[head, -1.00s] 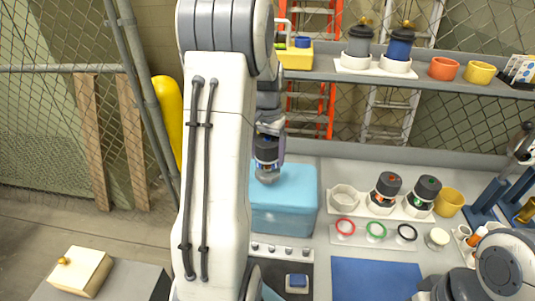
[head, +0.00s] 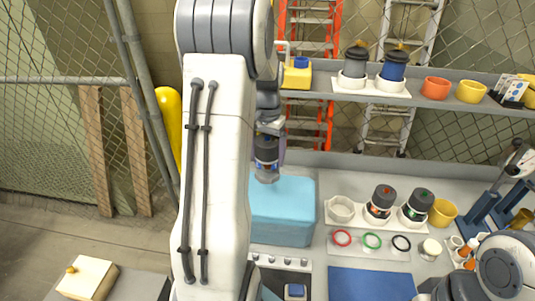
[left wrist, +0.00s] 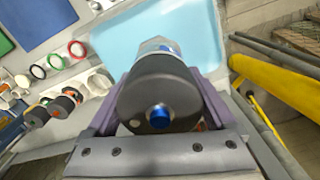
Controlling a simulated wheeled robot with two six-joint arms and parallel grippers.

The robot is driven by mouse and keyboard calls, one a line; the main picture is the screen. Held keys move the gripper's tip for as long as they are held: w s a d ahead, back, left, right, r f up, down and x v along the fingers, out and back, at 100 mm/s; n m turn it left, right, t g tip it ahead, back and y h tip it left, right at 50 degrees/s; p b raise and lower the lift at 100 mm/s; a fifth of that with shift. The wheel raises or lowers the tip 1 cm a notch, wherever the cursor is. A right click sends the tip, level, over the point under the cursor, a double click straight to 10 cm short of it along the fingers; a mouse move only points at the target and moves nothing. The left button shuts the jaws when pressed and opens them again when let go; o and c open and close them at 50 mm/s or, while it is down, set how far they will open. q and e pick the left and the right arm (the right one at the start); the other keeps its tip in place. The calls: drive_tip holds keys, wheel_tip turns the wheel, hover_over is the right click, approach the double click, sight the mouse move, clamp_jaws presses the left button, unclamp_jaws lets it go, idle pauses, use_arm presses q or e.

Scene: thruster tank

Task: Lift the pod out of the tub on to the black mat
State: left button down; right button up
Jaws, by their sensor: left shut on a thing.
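My left gripper (head: 268,140) is shut on the pod (head: 266,157), a dark cylinder with a pale lower end, held upright. In the left wrist view the pod (left wrist: 158,92) shows its dark round cap and blue button between the gripper's purple fingers. The light blue tub (head: 283,220) stands on the bench below, and its pale blue inside (left wrist: 190,35) shows beyond the pod. The pod's lower end overlaps the tub's far edge in the head view. A dark surface (head: 272,277) lies in front of the tub, partly behind my arm; I cannot tell whether it is the black mat.
Right of the tub are a white holder with two dark capped units (head: 381,203), coloured rings (head: 372,241) and a yellow cup (head: 442,212). A blue mat (head: 370,285) is clear. A shelf (head: 430,101) with pots runs behind. My right arm (head: 500,265) is at lower right.

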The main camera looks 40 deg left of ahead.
sight(267, 137)
use_arm(q)
drive_tip(key=shift+r+p, duration=2.9)
drive_tip(key=shift+r, duration=0.65)
